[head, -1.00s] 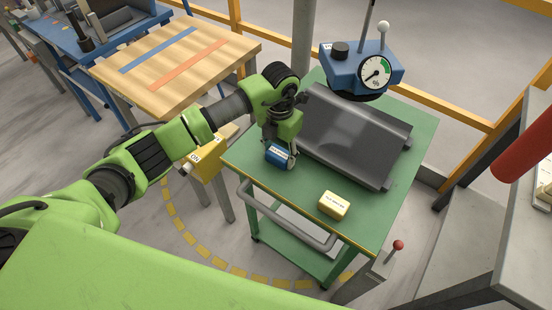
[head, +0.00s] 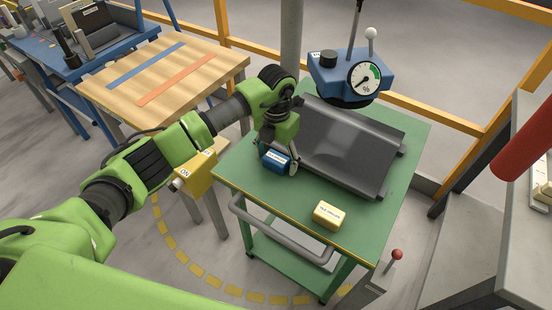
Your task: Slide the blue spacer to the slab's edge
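The blue spacer (head: 276,162), a small block with a pale label, is at the green tabletop (head: 253,187) near its left side. My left gripper (head: 283,152) is right over it, pointing down. One finger shows at the block's right side; the other is hidden, so I cannot tell whether it grips the block or only touches it. A dark grey slab-like piece (head: 350,145) with a raised middle lies just right of the gripper. I cannot tell if this is the slab. My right gripper is not in view.
A cream-yellow labelled block (head: 327,215) sits near the tabletop's front edge. A blue gauge unit (head: 350,75) stands at the back. A yellow box (head: 195,175) is left of the table. The green surface between the two small blocks is clear.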

